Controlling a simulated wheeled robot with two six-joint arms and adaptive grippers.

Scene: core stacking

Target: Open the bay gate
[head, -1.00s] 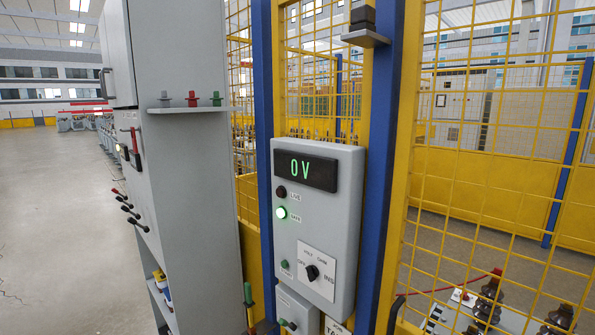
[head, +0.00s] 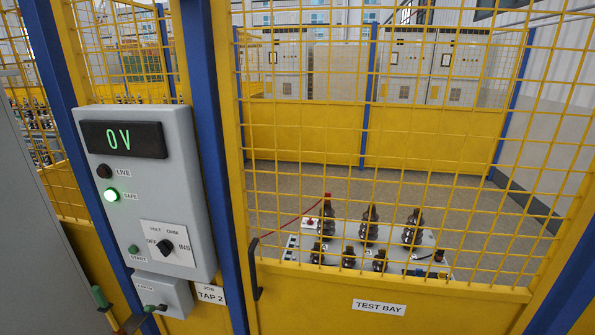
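The bay gate (head: 330,298) is a yellow frame with wire mesh above and a solid lower panel labelled TEST BAY. It looks closed in its frame. A black handle (head: 255,268) stands on its left edge, beside a blue post (head: 212,130). Left of the gate is a grey control box (head: 150,195) whose display reads 0 V, with the SAFE lamp (head: 112,195) lit green and the LIVE lamp dark. Neither of my grippers shows in the head view.
Behind the mesh, a grey unit with several dark ribbed insulators (head: 368,228) and a red lead stands inside the bay. Below the control box is a small earth box (head: 163,294) with a TAP 2 label beside it. A grey cabinet side (head: 30,230) borders the left.

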